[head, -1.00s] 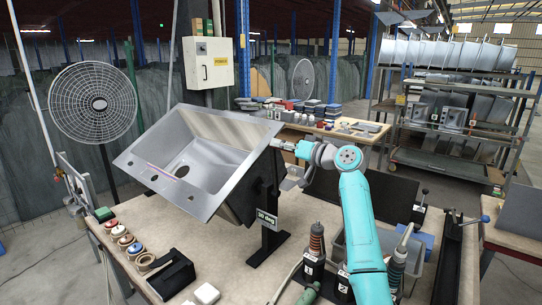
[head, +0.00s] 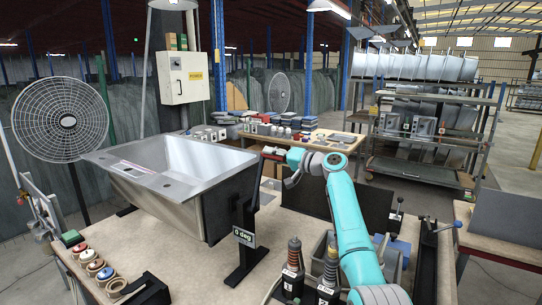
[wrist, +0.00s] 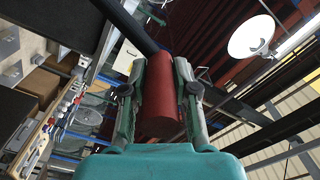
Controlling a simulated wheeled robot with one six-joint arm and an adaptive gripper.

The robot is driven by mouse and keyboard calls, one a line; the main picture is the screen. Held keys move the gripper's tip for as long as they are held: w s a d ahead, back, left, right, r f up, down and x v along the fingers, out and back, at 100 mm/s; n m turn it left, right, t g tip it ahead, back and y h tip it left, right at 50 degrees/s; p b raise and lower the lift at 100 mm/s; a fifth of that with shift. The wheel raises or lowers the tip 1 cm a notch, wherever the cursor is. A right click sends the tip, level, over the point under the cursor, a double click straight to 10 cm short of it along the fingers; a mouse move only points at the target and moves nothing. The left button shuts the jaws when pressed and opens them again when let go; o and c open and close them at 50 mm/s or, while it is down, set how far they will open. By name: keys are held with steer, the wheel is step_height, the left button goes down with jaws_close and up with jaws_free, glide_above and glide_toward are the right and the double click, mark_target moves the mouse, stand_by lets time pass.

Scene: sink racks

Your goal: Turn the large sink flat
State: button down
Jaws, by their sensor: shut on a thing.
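The large steel sink (head: 155,212) is held on a black stand (head: 248,240) on the workbench. A tag (head: 244,237) on the stand reads "0 deg". My gripper (head: 281,158) is at the right side of the sink, near the top of the stand. In the wrist view its two fingers are shut around a red cylindrical handle (wrist: 158,100) on a black lever arm (wrist: 128,22). The red handle is small and partly covered by the fingers in the head view.
Several tape rolls (head: 95,266) and a black dispenser (head: 145,292) lie at the bench's front left. Corded tools (head: 293,268) and a grey bin (head: 322,246) stand at front right. A pedestal fan (head: 62,120) is behind left; a shelf cart (head: 425,130) is at back right.

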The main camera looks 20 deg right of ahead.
steer(key=c, duration=0.9)
jaws_free()
steer(key=shift+s, duration=0.1)
steer(key=v, duration=1.2)
steer(key=shift+f, duration=0.1)
